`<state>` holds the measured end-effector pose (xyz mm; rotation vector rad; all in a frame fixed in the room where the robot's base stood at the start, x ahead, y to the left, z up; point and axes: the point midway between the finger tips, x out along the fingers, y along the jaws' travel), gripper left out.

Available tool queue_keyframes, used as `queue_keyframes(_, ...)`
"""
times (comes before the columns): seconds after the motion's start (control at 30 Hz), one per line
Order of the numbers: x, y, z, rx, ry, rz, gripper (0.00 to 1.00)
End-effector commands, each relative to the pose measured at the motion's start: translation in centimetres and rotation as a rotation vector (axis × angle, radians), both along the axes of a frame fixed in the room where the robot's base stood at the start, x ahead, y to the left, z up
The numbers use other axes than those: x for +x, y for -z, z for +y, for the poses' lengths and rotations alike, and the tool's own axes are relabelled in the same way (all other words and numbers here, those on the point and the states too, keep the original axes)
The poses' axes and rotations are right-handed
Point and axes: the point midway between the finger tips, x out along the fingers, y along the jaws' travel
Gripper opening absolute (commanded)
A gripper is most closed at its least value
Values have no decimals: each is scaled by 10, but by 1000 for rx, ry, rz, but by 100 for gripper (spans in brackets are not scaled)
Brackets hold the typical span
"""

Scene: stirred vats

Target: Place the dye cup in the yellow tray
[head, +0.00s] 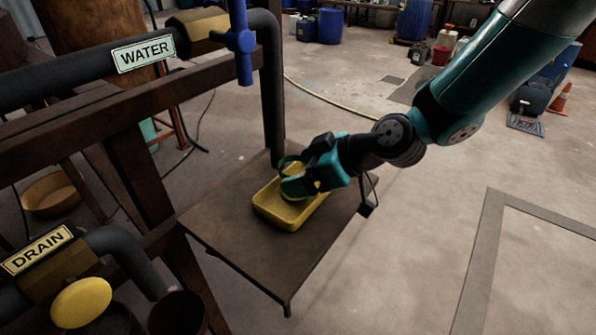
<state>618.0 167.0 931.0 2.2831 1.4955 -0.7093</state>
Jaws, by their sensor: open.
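The yellow tray (272,213) lies on a small brown table in the middle of the head view. My gripper (291,176) reaches in from the right, low over the back part of the tray. Its jaws are open. A small round green-rimmed thing, which looks like the dye cup (287,161), is at the fingers, over or in the back of the tray. The gripper hides much of it, so I cannot tell whether it touches the tray floor or the fingers.
The brown table (250,260) is bare around the tray. A pipe labelled WATER (145,54) with a blue valve (241,42) comes down behind it. A DRAIN pipe (40,250) with a yellow knob is at lower left. Open floor lies to the right.

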Motion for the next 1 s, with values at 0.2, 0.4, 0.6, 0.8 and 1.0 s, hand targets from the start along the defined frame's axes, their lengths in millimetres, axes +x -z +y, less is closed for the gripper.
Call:
queue_keyframes(0.2, -16, -27, -38, 0, 6, -3, 90)
queue_keyframes(0.4, -28, -49, -67, 0, 3, -2, 90)
queue_keyframes(0.6, -34, -58, -79, 0, 2, -1, 90)
queue_keyframes(0.8, -52, -66, -76, -24, -10, 57, 90)
queue_keyframes(1.0, -134, -86, -81, -201, 62, 370, 90)
